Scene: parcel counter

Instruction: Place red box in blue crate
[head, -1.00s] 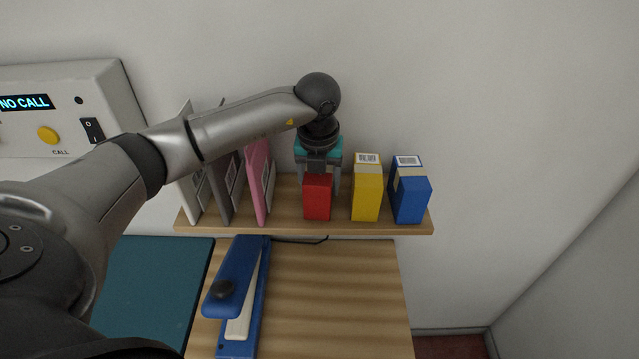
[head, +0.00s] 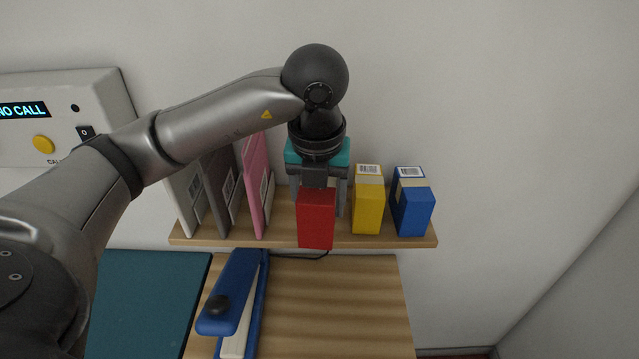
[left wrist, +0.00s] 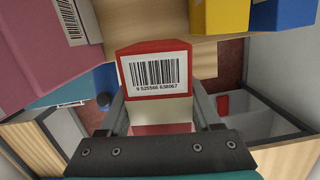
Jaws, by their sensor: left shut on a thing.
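The red box (head: 316,219) is held in my left gripper (head: 318,188), in front of the shelf's front edge in the head view. In the left wrist view the red box (left wrist: 155,78) shows its white barcode label between the two fingers of my left gripper (left wrist: 160,118). The gripper is shut on it. The box looks upright in the head view. No blue crate shows in any view. My right gripper is not in view.
A yellow box (head: 368,205) and a blue box (head: 411,207) stand on the wooden shelf (head: 390,241) just right of the red box. A pink folder (head: 256,190) and other upright folders stand left. A blue stapler (head: 232,300) lies below on the wooden counter (head: 330,310).

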